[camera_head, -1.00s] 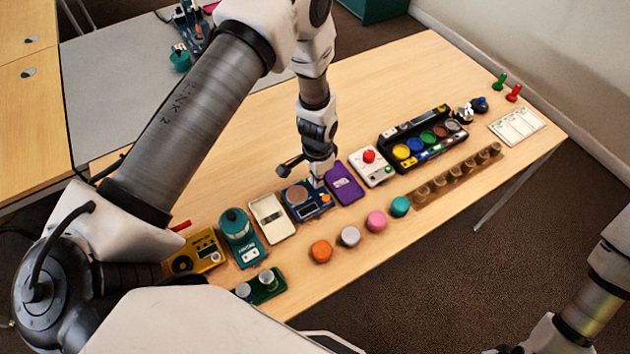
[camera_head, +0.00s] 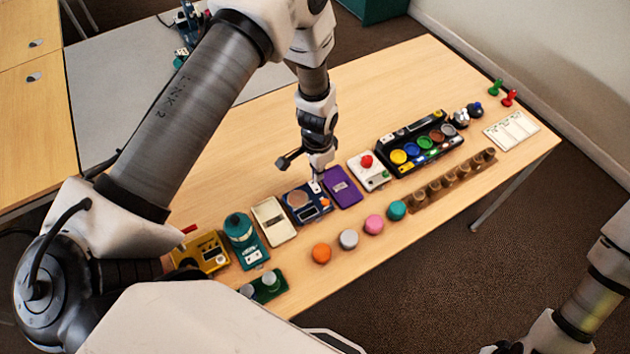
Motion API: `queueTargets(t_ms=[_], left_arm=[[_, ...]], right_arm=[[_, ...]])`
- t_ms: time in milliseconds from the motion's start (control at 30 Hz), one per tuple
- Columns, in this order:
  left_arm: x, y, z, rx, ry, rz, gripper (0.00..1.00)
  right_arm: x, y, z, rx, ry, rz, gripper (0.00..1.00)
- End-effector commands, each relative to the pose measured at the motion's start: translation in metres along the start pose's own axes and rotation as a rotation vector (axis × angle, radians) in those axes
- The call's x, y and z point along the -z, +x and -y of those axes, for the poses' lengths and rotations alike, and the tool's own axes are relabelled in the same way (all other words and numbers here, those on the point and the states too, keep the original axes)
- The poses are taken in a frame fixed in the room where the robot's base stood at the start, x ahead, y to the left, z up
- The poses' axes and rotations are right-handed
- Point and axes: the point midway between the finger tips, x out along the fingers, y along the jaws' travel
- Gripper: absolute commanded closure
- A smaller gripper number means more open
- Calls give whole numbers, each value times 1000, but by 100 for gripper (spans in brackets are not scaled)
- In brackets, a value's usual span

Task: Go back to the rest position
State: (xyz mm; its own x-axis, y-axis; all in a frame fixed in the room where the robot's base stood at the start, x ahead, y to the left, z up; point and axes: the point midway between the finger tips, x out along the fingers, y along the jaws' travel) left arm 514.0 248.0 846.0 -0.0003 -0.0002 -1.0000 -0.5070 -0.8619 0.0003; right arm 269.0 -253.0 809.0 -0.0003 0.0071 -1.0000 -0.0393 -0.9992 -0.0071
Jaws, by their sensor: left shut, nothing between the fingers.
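My left gripper (camera_head: 316,182) is in the middle of the camera_head view. It points down over the right part of the blue scale-like device (camera_head: 296,213), next to the purple box (camera_head: 342,190). Its fingers are shut with nothing between them. I cannot tell whether the tips touch the device. My left arm comes in from the left and arches over the table. My right arm shows at the lower right, off the table; its gripper is not clearly in view.
The wooden table (camera_head: 390,85) holds a row of devices, a black tray of coloured discs (camera_head: 378,157), and orange (camera_head: 321,253), grey, pink and teal pieces in front. A brown rack (camera_head: 428,199) stands at the right. The table's back part is clear.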

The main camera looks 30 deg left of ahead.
Motion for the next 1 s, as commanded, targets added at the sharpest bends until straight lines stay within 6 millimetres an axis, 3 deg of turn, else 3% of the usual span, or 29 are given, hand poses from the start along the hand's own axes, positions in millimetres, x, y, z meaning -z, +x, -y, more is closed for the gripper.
queueTargets(t_ms=[100,667,1000], left_arm=[[0,-13,0,0,0,0,100],[0,-15,0,0,0,0,100],[0,-75,0,0,0,0,100]], right_arm=[[0,-10,0,0,0,0,56],[0,-12,0,0,0,0,56],[0,-72,0,0,0,0,56]])
